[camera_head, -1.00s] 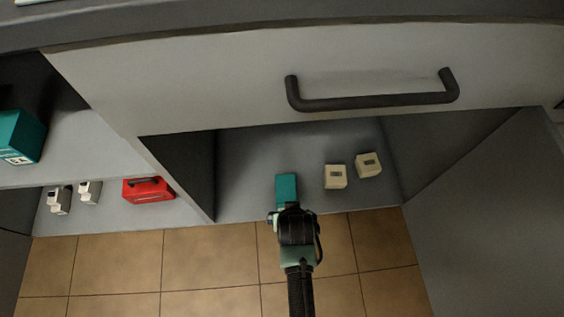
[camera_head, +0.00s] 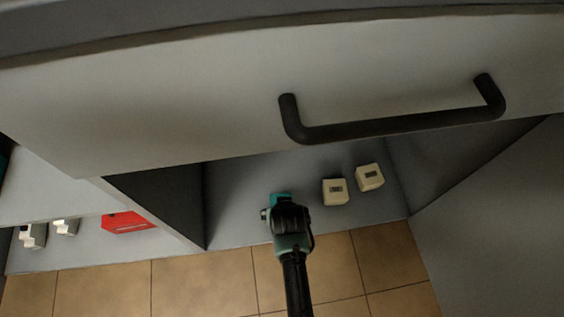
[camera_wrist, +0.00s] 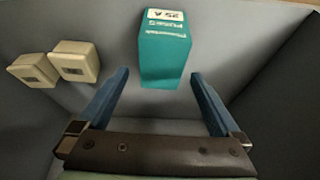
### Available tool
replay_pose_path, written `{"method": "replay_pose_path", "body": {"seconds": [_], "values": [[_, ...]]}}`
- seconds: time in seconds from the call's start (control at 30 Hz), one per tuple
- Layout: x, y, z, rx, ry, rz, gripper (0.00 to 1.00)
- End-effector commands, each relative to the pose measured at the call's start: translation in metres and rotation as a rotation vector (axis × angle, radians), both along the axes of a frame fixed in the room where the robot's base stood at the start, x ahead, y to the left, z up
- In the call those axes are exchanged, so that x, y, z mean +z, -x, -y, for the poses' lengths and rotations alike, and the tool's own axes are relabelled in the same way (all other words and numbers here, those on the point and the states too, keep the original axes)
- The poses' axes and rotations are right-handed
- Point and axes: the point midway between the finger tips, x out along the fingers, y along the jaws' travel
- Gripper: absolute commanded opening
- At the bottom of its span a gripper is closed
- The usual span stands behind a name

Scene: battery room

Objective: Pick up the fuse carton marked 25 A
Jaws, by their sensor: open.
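The teal fuse carton marked 25 A (camera_wrist: 166,56) stands on the cupboard floor, its white label showing in the wrist view. My gripper (camera_wrist: 160,78) is open, its two blue fingers apart. The carton is just beyond the fingertips and roughly between their lines, slightly to the right; whether the tips reach its sides I cannot tell. In the head view only a small teal part of the carton (camera_head: 280,199) shows past my gripper (camera_head: 283,206), which hides the rest.
Two cream boxes (camera_head: 335,192) (camera_head: 369,177) stand to the right of the carton. A drawer front with a dark handle (camera_head: 395,127) overhangs the bay. A partition (camera_head: 158,205) bounds it on the left, with a red case (camera_head: 127,222) and grey-white devices (camera_head: 66,227) beyond.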

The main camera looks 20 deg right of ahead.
Motion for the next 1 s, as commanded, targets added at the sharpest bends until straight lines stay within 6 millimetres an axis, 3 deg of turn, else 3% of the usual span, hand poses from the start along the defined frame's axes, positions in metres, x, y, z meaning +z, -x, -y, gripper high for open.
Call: {"method": "replay_pose_path", "body": {"seconds": [0.5,0.8,1.0], "values": [[-0.049,-0.014,0.003,0.000,0.000,0.000,1.00],[-0.049,-0.016,0.004,0.000,0.000,0.000,1.00],[-0.049,-0.015,0.004,0.000,0.000,0.000,0.64]]}}
